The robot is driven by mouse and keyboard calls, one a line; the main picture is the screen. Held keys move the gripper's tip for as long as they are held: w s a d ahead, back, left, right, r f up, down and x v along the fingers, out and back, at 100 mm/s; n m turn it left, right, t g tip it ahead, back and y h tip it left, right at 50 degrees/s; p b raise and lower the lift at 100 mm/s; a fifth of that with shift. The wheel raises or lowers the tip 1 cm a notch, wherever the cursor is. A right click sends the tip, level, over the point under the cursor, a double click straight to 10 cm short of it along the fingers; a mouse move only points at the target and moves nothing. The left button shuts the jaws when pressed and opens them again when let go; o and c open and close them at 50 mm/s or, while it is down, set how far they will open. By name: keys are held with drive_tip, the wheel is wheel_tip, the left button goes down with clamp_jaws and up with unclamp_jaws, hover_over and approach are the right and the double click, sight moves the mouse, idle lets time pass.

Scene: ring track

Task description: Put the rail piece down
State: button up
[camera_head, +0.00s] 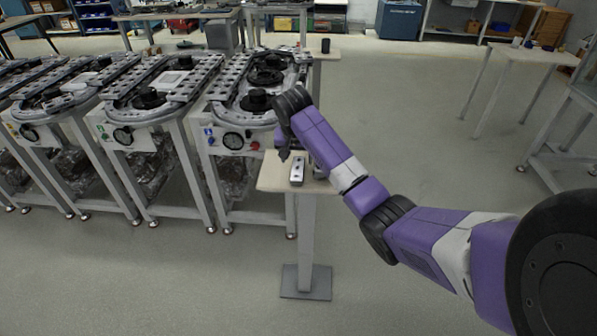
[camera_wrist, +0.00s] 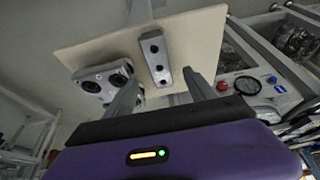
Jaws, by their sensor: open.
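A narrow silver rail piece (camera_head: 297,171) with dark holes lies on the small beige table (camera_head: 268,181). In the wrist view the rail piece (camera_wrist: 155,58) lies on the board between the lines of my two fingers, beyond their tips. A wider silver block (camera_wrist: 103,80) with round black openings sits beside it, partly behind one finger. In the head view, my arm mostly hides this block. My gripper (camera_head: 284,153) is above the small table, close to the rail piece.
The nearest ring track station (camera_head: 240,118) stands directly left of and behind the small table, with a gauge and buttons on its front. More track stations stand further left. A black cup (camera_head: 325,46) stands on a far table.

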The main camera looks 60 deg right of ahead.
sight(298, 167)
drive_tip(key=shift+p+x, duration=0.4)
drive_tip(key=shift+x, duration=2.65)
clamp_jaws()
drive_tip(key=shift+r, duration=0.2)
